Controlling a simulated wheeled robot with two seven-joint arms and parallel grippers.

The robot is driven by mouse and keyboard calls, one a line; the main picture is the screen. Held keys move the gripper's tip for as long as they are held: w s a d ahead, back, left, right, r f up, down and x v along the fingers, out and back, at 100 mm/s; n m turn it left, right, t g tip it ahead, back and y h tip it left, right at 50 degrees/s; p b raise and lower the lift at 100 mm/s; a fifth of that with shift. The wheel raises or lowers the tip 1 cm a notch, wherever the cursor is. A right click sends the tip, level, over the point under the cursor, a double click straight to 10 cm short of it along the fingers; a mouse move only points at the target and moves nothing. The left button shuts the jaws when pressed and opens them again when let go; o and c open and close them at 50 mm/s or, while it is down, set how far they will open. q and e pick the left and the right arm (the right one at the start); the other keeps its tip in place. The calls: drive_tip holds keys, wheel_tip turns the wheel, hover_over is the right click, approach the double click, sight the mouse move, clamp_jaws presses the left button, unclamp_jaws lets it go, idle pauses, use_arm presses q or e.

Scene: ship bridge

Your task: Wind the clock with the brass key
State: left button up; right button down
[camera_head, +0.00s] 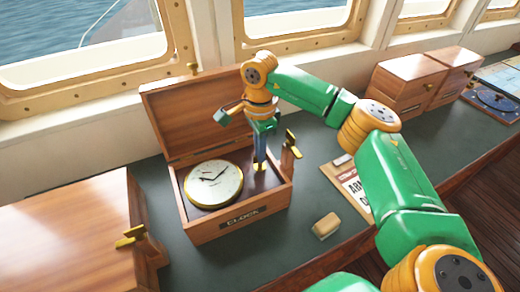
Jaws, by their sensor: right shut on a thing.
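The clock (214,184) has a round white dial and lies face up in an open wooden box (237,217) labelled "CLOCK", its lid (200,108) tilted back. My right gripper (260,161) points down into the right part of the box, beside the dial. It is shut on a small brass piece, apparently the brass key (259,167), just to the right of the dial. The fingers hide much of the key, and I cannot tell whether it touches the clock. My left gripper is not in view.
A large wooden box (65,225) with a brass fitting (130,238) stands at left. Another brass fitting (292,144) is on wood at the clock box's right side. A tan block (326,225) and a clipboard (350,187) lie to the right. Wooden cases (408,83) stand behind.

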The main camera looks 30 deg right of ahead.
drive_tip(key=shift+r+n, duration=0.1)
drive_tip(key=shift+n, duration=0.6)
drive_tip(key=c, duration=1)
unclamp_jaws()
wheel_tip(320, 180, up, 6)
drive_tip(key=shift+r+b, duration=0.1)
drive_tip(key=shift+b, duration=0.65)
drive_tip(key=shift+r, duration=0.45)
